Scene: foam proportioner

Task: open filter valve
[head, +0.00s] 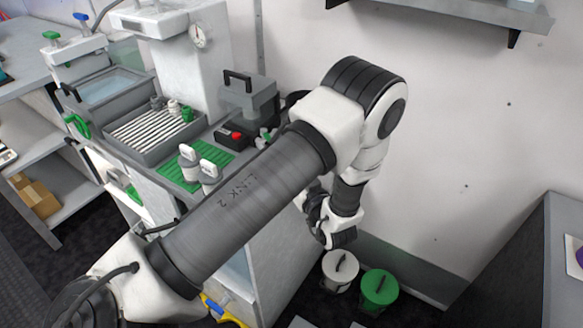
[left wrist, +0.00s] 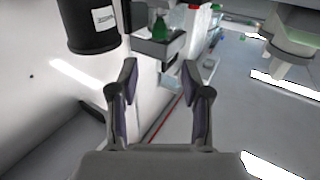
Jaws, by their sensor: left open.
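Several valve handles show on the foam unit in the head view; I cannot tell which is the filter valve. A green handle (head: 78,125) is on the front at the left, and another green handle (head: 133,193) sits lower on the front. A green-topped valve (head: 50,36) and a blue-topped valve (head: 82,17) stand at the upper left. My left gripper (left wrist: 159,72) is open and empty in the left wrist view. In the head view my left arm crosses the unit, and its wrist end hangs to the right of it, away from these handles. My right gripper is out of view.
A white bucket (head: 340,272) and a green bucket (head: 379,290) stand on the floor at the right. A wall shelf (head: 460,12) is above.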

